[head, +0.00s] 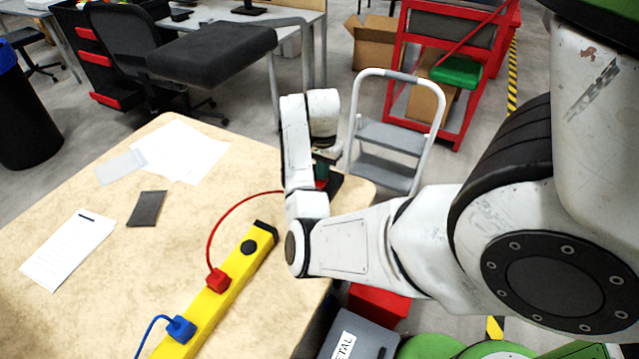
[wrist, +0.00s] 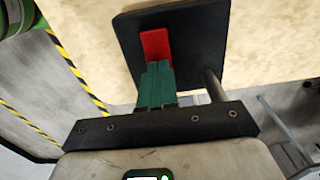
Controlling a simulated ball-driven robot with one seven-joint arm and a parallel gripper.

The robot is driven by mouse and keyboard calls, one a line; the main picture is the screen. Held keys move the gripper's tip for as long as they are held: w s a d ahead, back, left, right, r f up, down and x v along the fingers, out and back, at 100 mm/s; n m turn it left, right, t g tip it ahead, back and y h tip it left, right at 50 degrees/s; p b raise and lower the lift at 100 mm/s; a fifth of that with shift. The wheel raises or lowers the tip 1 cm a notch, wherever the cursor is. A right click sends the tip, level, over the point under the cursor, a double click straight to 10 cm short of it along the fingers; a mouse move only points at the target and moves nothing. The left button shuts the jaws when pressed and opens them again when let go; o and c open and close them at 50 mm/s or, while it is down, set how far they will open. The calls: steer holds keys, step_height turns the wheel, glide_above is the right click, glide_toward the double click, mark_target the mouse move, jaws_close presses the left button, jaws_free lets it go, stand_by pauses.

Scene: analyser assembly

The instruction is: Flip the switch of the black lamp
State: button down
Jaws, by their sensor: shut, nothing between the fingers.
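The black lamp's flat square base (wrist: 190,50) lies on the tan table in the wrist view, with a metal post (wrist: 214,86) on its right side. A red switch (wrist: 155,46) is on the base. My gripper (wrist: 154,66) has its green fingers closed together, empty, right at the near end of the red switch; I cannot tell whether they touch it. In the head view, my gripper (head: 322,168) points down over the lamp base (head: 336,186) at the table's right edge. My wrist hides much of the base and switch there.
A yellow power strip (head: 222,296) with red (head: 217,281) and blue (head: 181,328) plugs lies at the front. A red cable arcs toward the lamp. Papers (head: 180,150) and a dark card (head: 147,208) lie left. A step stool (head: 388,140) stands beyond the table edge.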

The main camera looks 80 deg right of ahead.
steer(key=shift+f, duration=0.35)
step_height(320, 180, up, 7)
steer(key=p, duration=0.7)
steer(key=shift+r, duration=0.1)
stand_by(0.8)
